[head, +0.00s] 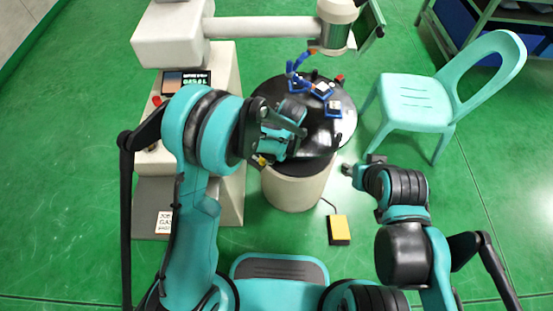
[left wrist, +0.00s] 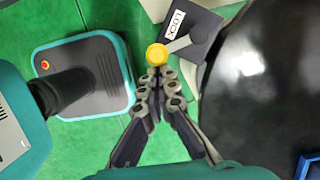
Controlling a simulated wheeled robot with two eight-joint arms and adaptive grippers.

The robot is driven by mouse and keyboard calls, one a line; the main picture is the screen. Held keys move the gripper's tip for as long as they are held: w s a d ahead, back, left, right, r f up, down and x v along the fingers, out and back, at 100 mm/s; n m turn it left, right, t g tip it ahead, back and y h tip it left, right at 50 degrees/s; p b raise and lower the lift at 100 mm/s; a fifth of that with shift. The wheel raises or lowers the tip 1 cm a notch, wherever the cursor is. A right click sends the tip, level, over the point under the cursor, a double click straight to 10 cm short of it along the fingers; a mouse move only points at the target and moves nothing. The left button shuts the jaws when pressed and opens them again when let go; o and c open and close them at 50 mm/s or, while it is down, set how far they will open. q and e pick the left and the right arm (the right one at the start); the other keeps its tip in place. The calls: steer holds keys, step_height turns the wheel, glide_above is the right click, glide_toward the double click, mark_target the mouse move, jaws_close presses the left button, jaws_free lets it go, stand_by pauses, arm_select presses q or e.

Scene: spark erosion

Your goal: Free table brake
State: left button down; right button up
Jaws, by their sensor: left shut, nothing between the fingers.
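The round black table (head: 325,135) stands on a pale drum. In the left wrist view its dark top (left wrist: 265,70) fills the right side. A brake lever (left wrist: 183,43) with a yellow knob (left wrist: 157,53) sits beside the table on a dark plate (left wrist: 206,30) with a white "LOCK" label (left wrist: 177,20). The knob shows small in the head view (head: 260,160). My left gripper (left wrist: 157,76) is shut and empty, its tips right at the knob; I cannot tell whether they touch. My right gripper (head: 348,170) is right of the drum, its fingers too small to read.
Blue fixtures (head: 322,90) stand on the table top. A pale machine arm (head: 262,27) reaches over behind it. A mint chair (head: 417,100) stands at the right. A yellow foot pedal (head: 339,230) with a cable lies on the green floor.

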arm_select(q)
steer(key=a+m, duration=0.1)
steer(key=m, duration=0.1)
steer(key=s+a+m, duration=0.1)
steer(key=shift+a+m+t+b, duration=0.1)
steer(key=shift+m+t+b, duration=0.3)
steer(key=shift+s+a, duration=0.1)
steer(key=shift+a, duration=0.3)
arm_select(e)
steer(key=shift+w+f, duration=0.1)
steer(key=shift+f, duration=0.6)
arm_select(q)
steer(key=shift+a, duration=0.1)
steer(key=shift+s+d, duration=0.1)
steer(key=shift+d, duration=0.2)
steer(key=p, duration=0.3)
glide_toward(261, 161)
steer(key=s+d, duration=0.1)
steer(key=s+d+r, duration=0.1)
steer(key=d, duration=0.1)
steer(key=shift+s+d+r, duration=0.1)
steer(key=shift+s+d, duration=0.15)
steer(key=shift+s, duration=0.05)
arm_select(e)
steer(key=r, duration=0.1)
steer(key=s+r, duration=0.1)
steer(key=d+r, duration=0.1)
steer(key=shift+s+d+r, duration=0.1)
steer(key=shift+s+r, duration=0.1)
steer(key=shift+r, duration=0.2)
